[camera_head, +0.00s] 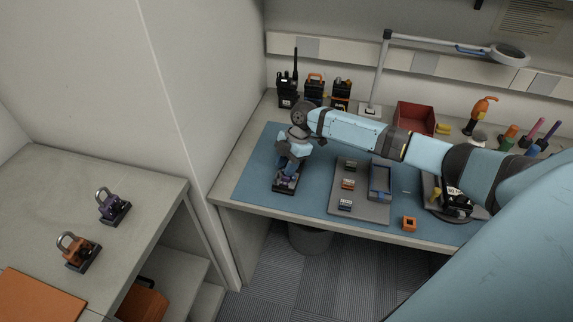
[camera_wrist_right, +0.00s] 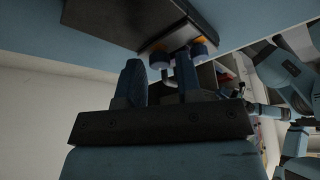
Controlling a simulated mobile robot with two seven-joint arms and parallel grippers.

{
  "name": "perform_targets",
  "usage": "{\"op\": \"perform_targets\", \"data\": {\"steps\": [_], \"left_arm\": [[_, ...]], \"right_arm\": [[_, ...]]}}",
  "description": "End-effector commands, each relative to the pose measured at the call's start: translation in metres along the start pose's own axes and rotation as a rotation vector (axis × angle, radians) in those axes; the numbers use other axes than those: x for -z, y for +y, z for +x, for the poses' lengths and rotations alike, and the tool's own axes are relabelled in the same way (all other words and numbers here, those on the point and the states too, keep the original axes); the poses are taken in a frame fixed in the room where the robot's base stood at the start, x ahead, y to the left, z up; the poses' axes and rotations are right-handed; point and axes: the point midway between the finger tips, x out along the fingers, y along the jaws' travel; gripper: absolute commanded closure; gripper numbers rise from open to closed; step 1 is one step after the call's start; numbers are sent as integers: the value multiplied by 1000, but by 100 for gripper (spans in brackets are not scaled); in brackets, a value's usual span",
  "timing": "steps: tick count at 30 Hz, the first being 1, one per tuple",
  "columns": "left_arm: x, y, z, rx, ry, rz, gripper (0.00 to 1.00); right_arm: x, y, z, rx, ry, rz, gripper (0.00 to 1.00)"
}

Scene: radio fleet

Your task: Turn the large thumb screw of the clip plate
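My right gripper (camera_head: 287,177) reaches down from the blue arm to a small dark piece (camera_head: 284,186) at the left part of the blue mat; this seems to be the clip plate, largely covered by the gripper. In the right wrist view my two dark blue fingers (camera_wrist_right: 157,72) stand apart with a gap between them. Whether a finger touches a knob cannot be told. My left gripper does not show in the head view.
A grey tray (camera_head: 347,208) with small parts lies right of the gripper, an orange square part (camera_head: 409,223) near the front edge. Handheld radios (camera_head: 288,90) stand behind. A red bin (camera_head: 414,117) and lamp are at the back. The left counter (camera_head: 150,190) holds two hooped pieces.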

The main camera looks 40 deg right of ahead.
Motion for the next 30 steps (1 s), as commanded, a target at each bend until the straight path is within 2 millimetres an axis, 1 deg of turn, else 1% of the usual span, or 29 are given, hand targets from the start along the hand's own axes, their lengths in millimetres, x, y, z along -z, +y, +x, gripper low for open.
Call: {"op": "perform_targets", "data": {"steps": [7,11,14,21,24,27,30], "left_arm": [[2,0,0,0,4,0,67],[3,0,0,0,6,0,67],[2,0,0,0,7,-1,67],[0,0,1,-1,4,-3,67],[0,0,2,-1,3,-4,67],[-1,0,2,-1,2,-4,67],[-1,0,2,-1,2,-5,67]], "right_arm": [[0,0,-2,0,0,0,67],[-1,0,-16,0,-1,1,67],[-1,0,-35,-3,-2,0,67],[0,0,-91,-3,-1,-1,67],[-1,0,-110,-3,-2,0,67],[0,0,-124,-1,-1,0,67],[0,0,-133,-1,-1,0,67]]}}
